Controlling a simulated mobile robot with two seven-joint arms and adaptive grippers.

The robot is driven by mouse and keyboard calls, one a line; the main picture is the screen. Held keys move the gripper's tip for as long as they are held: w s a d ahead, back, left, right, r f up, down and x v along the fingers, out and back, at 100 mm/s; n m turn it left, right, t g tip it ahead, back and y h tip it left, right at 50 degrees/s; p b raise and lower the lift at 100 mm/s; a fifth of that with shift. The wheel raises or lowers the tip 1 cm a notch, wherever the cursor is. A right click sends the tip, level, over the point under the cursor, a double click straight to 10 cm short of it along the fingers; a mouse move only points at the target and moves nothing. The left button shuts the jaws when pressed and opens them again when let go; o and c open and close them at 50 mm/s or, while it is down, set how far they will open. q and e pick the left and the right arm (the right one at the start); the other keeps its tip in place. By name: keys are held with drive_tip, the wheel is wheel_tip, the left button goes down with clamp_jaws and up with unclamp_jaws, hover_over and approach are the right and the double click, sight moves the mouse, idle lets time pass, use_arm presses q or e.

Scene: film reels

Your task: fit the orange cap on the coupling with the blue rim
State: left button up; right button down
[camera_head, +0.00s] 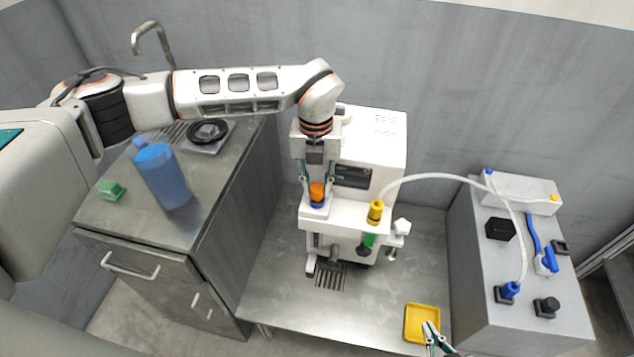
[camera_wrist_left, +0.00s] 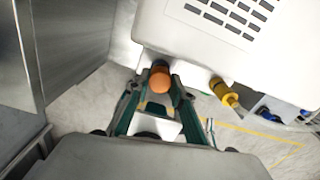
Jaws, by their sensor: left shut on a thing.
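My left gripper (camera_head: 316,186) points down in front of the white machine, its fingers shut on the orange cap (camera_head: 317,192). The cap also shows between the fingertips in the left wrist view (camera_wrist_left: 160,82). The coupling with the blue rim (camera_head: 317,205) is directly below the cap on the machine's front. The cap hides much of the coupling, and I cannot tell whether the cap is seated or just above it. My right gripper (camera_head: 431,330) is at the bottom edge over the yellow tray; its opening is unclear.
A yellow connector (camera_head: 376,211) with a white hose stands right of the coupling on the white machine (camera_head: 372,150). The yellow tray (camera_head: 407,335) lies on the metal table. A blue jug (camera_head: 163,177) and green block (camera_head: 111,190) stand on the left cabinet. A grey box (camera_head: 530,310) is at right.

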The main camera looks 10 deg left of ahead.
use_arm(q)
drive_tip(key=shift+f, duration=0.55)
drive_tip(key=o, duration=0.6)
